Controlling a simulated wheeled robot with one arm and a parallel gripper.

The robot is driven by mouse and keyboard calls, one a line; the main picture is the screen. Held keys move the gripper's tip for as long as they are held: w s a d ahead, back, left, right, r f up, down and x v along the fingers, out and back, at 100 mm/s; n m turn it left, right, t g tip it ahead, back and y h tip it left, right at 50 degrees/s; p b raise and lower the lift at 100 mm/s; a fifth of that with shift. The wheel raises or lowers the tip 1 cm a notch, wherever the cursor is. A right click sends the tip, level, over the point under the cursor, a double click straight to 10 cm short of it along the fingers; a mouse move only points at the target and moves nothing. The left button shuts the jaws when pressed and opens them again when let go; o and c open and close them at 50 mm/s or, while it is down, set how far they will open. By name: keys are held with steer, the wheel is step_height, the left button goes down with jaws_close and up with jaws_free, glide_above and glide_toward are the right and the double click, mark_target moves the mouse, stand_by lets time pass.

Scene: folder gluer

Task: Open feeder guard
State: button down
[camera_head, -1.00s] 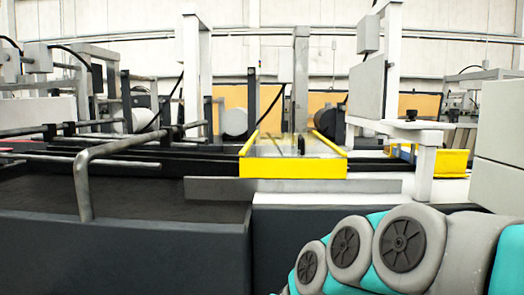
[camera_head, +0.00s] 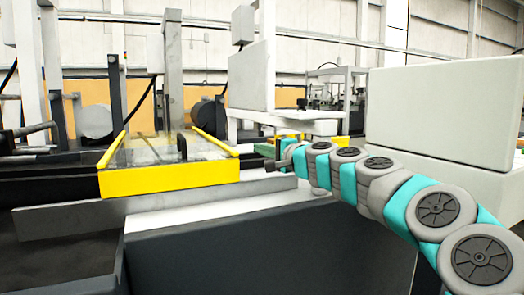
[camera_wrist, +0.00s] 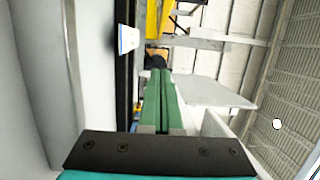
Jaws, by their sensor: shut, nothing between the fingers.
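The feeder guard (camera_head: 168,181) is a yellow-edged frame with a clear panel, left of centre in the head view. It lies low over the machine with its yellow front bar facing me, and looks closed. My gripper (camera_head: 271,165) is at the end of my outstretched arm, to the right of the guard and apart from it in the picture. In the wrist view my gripper (camera_wrist: 158,78) has its green fingers together with nothing between them. A yellow part shows beyond the fingertips there; I cannot tell if it is the guard.
A large pale box-like housing (camera_head: 447,117) stands right of and behind my arm. A white post and table structure (camera_head: 252,78) stands behind my gripper. A grey rail (camera_head: 70,218) runs below the guard above the dark machine side (camera_head: 250,255). Grey bars lie at far left.

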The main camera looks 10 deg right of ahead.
steer(key=w+a, duration=0.4)
steer(key=a, duration=0.3)
stand_by(0.4)
steer(key=shift+a, duration=0.1)
steer(key=s+a, duration=0.1)
steer(key=a, duration=0.3)
steer(key=s+a, duration=0.1)
steer(key=a, duration=0.3)
steer(key=s+a, duration=0.1)
steer(key=a, duration=0.3)
steer(key=shift+s+a, duration=0.3)
